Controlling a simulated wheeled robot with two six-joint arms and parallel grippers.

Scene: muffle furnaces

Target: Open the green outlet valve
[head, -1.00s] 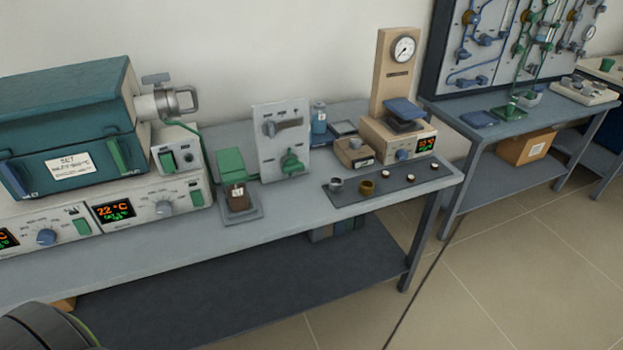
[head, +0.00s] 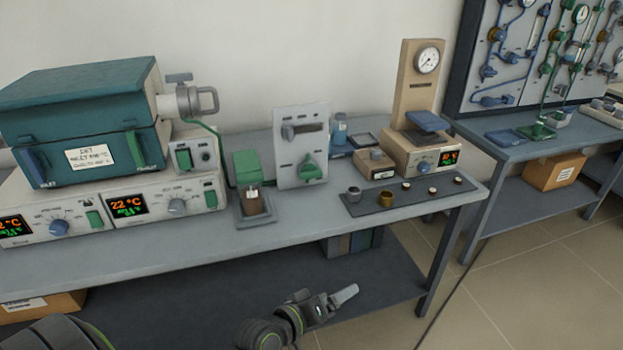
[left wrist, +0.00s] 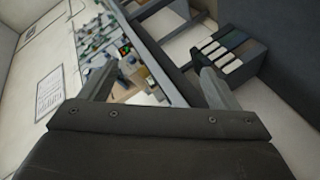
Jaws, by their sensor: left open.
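A small upright pale panel (head: 301,122) stands on the bench in the head view. It carries a grey lever (head: 302,129) above and a green valve handle (head: 311,168) below. My left gripper (head: 345,296) is low in front of the bench, below its top, and points right. It is well apart from the panel. In the left wrist view, its two fingers (left wrist: 155,78) are spread with nothing between them. The green valve is not clearly made out in that view. My right gripper is not in view.
A teal furnace (head: 85,120) sits on control units at left. A dark mat (head: 400,205) with small cups lies to the right. Under the bench is a rack of binders (head: 355,243). Another wall board (head: 535,50) also has green valves.

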